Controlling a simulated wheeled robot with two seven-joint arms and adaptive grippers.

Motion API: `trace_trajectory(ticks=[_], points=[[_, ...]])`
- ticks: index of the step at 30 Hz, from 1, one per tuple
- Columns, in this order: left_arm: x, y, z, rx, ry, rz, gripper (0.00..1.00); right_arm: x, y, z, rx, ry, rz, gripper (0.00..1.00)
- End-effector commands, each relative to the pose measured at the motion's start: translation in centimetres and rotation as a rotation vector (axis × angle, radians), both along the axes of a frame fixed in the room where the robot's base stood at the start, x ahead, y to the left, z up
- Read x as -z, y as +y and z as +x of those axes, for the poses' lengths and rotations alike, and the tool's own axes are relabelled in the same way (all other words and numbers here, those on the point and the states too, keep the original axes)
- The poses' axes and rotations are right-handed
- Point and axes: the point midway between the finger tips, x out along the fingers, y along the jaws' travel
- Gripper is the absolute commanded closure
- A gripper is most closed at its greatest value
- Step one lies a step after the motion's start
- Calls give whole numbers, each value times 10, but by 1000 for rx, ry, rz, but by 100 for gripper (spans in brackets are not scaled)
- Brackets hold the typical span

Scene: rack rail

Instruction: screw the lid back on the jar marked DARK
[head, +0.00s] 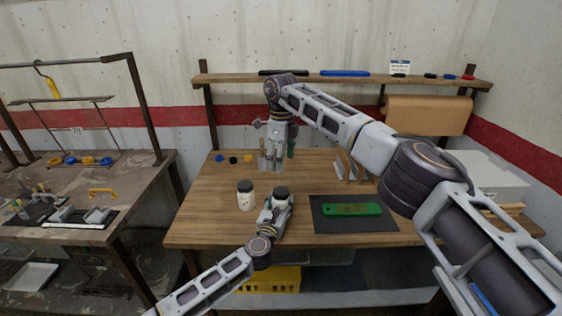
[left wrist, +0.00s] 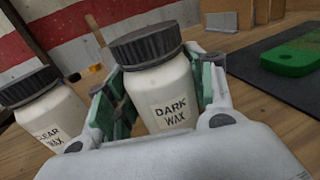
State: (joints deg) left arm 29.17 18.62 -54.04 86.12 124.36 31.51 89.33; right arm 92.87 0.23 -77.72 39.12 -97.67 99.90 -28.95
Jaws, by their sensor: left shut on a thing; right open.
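The jar marked DARK WAX (left wrist: 165,98) is white with a dark ribbed lid (left wrist: 145,44) sitting on its top. I cannot tell how tightly the lid is screwed. My left gripper (head: 276,204) is shut around the jar's body below the lid, with green-lined fingers on both sides. In the head view the same jar (head: 282,201) stands on the workbench, partly hidden by that gripper. My right gripper (head: 277,162) is open and points down, behind the DARK jar in the picture and apart from its lid. Nothing shows in its fingers.
A CLEAR WAX jar (left wrist: 45,115) with a dark lid stands just left of the DARK jar. A green object (head: 351,209) lies on a dark mat (head: 328,226) to the right. Small coloured items (head: 233,159) lie at the back left. The bench's left front (head: 205,225) is clear.

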Motion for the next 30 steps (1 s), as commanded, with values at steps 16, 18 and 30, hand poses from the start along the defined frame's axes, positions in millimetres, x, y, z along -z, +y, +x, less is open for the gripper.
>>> trace_trajectory(ticks=[16, 18, 30], points=[[0, 0, 0, 0, 0, 0, 21, 0, 0, 0, 0, 0, 0, 26], [0, 0, 0, 0, 0, 0, 21, 0, 0, 0, 0, 0, 0, 26], [2, 5, -17, 1, 2, 1, 21, 0, 0, 0, 0, 0, 0, 26]])
